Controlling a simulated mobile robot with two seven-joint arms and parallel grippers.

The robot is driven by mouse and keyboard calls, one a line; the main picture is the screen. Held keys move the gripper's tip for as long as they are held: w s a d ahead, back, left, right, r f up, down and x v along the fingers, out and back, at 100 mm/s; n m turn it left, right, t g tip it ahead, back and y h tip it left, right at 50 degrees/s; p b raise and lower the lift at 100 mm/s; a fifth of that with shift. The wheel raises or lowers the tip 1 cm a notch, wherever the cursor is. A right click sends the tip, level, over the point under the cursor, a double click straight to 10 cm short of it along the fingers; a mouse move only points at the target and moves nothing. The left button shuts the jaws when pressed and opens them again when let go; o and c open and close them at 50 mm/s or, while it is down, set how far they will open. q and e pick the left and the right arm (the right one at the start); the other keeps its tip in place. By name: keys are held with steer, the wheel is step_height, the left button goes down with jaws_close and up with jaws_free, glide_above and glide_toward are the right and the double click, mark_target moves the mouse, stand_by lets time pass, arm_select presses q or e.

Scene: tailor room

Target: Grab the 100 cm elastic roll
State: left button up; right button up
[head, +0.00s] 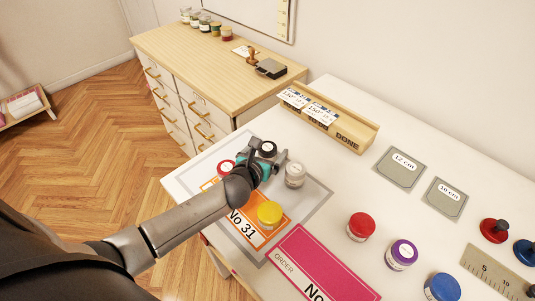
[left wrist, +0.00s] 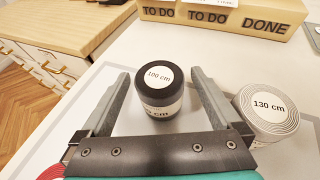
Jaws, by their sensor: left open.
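The 100 cm elastic roll is a black roll with a white round label. In the left wrist view the black roll (left wrist: 159,92) stands upright between the two fingers of my left gripper (left wrist: 160,98), with gaps on both sides. In the head view the black roll (head: 267,149) is partly hidden by my left gripper (head: 270,158), which is open around it. A white roll labelled 130 cm (left wrist: 267,113) stands just right of the right finger; it also shows in the head view (head: 294,175). My right gripper is not in view.
A red-and-white roll (head: 226,168) and a yellow roll (head: 270,214) stand close by on the grey-bordered mat (head: 318,205). A wooden card holder (head: 345,130) lies behind. Red (head: 361,226), purple (head: 401,253) and blue (head: 442,288) rolls stand to the right.

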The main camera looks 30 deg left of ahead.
arm_select(q)
steer(key=shift+c, duration=0.2)
steer(key=c, duration=1.4)
steer(key=shift+r, duration=0.1)
